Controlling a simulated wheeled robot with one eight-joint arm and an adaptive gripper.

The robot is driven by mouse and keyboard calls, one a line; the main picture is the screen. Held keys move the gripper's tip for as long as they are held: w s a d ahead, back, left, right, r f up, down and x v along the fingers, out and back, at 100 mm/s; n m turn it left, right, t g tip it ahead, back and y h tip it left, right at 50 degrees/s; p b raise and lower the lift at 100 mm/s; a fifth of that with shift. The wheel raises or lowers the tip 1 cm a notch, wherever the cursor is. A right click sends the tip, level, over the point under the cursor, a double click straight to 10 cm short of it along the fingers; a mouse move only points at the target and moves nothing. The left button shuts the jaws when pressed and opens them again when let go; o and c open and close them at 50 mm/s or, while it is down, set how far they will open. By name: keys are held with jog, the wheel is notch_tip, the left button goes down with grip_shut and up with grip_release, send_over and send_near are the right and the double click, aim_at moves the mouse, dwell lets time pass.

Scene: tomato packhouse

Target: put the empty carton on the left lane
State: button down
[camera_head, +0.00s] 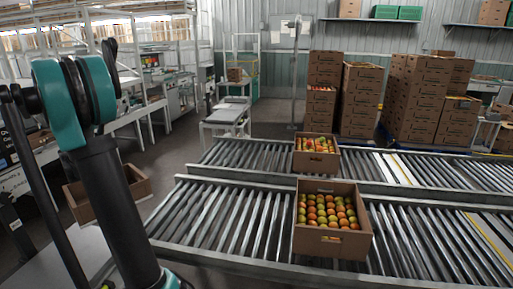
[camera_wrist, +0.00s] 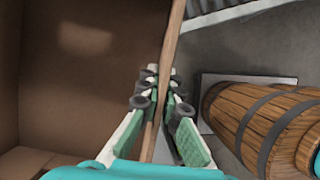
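The empty carton (camera_head: 137,183) is an open brown cardboard box at the left of the head view, partly hidden behind my arm. In the wrist view its bare inside (camera_wrist: 75,90) fills the left half. My gripper (camera_wrist: 161,78) has one finger on each side of the carton's wall and is shut on it. The fingertips are hidden from the head view. Two roller lanes run across the head view, a near one (camera_head: 205,215) and a far one (camera_head: 225,153). I cannot tell which is called left. Both have bare rollers at their left ends.
A carton of red and green tomatoes (camera_head: 331,243) stands on the near lane, another (camera_head: 317,162) on the far lane. Carton stacks (camera_head: 420,95) stand behind. A wooden barrel (camera_wrist: 255,120) lies right of my gripper in the wrist view. Benches (camera_head: 140,110) line the left.

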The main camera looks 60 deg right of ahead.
jog(key=s+d+f+m+g+y, duration=0.1)
jog(key=s+d+f+m, duration=0.25)
jog(key=s+d, duration=0.55)
jog(key=s+d+f+m+g+y, duration=0.1)
jog(key=s+d+f+m, duration=0.3)
jog(key=d, duration=0.8)
jog(key=s+d+f+m+g+y, duration=0.1)
jog(key=s+d+f+m+g, duration=0.1)
jog(key=s+d+m, duration=0.55)
jog(key=d+f+n, duration=0.1)
jog(key=f, duration=0.5)
jog(key=d+f+n, duration=0.1)
jog(key=f, duration=0.6)
jog(key=d+f+n, duration=0.1)
jog(key=f, duration=0.6)
jog(key=shift+s+d+f, duration=0.15)
jog(key=shift+d, duration=0.1)
jog(key=c, duration=2.2)
grip_release()
jog(key=shift+f, duration=0.15)
jog(key=o, duration=0.5)
jog(key=shift+t, duration=0.3)
jog(key=v, duration=1.2)
jog(key=shift+a, duration=0.2)
